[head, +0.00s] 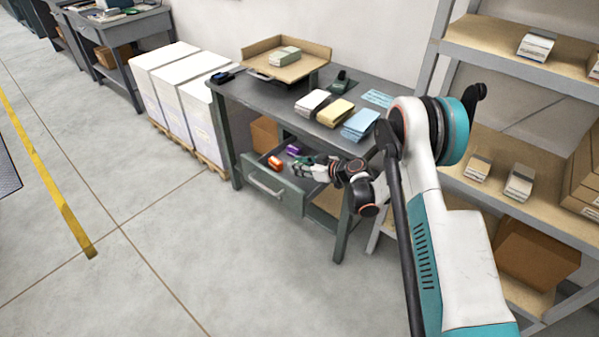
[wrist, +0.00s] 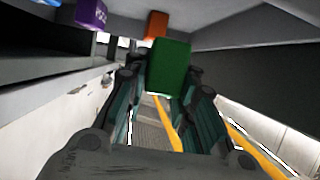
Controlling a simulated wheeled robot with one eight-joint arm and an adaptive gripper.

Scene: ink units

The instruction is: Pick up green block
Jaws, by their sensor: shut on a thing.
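The green block (wrist: 168,66) is between the two fingers of my gripper (wrist: 162,78) in the wrist view. The fingers are closed on its sides near their tips. In the head view my gripper (head: 303,168) is at the open drawer (head: 268,189) under the grey table, at the drawer's right part. The green block is too small there to tell from the fingers. I cannot tell whether it touches the drawer floor. An orange block (head: 275,162) and a purple block (head: 293,149) are in the drawer, to the left of my gripper.
In the wrist view, the orange block (wrist: 157,24) is beyond the green one and the purple block (wrist: 92,13) is at upper left. The table top (head: 290,98) above holds a tray and card stacks. A shelf (head: 500,50) stands at right.

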